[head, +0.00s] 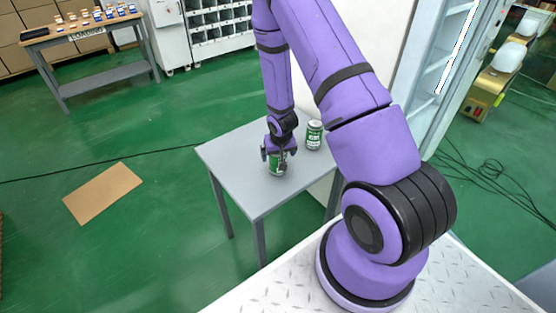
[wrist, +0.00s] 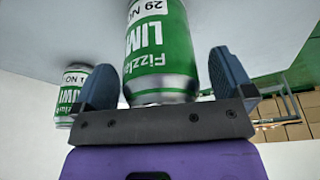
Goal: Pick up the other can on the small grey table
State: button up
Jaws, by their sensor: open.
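Two green and white cans stand on the small grey table (head: 225,153). The nearer can (head: 276,168) is between the fingers of my gripper (head: 279,154), which is above and around it. In the wrist view this can (wrist: 160,50) is large between the two blue-grey fingertips, its "Fizzle LIM" label upside down. The fingers of the gripper (wrist: 163,72) are open, with a visible gap at least on the right side. The second can (head: 314,135) stands behind and to the right, apart from the gripper. It also shows at the left of the wrist view (wrist: 70,97), outside the left finger.
A tall glass-fronted cabinet (head: 440,70) stands right of the table. A white wall panel is behind the table. A workbench (head: 85,35) with small items is far left. A flat cardboard sheet (head: 102,193) lies on the green floor.

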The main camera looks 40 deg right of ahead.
jog(key=shift+w+f, duration=0.1)
jog(key=shift+f, duration=0.1)
jog(key=shift+c, duration=0.4)
jog(key=c, duration=1.1)
jog(key=shift+c, duration=0.2)
jog(key=shift+r, duration=0.1)
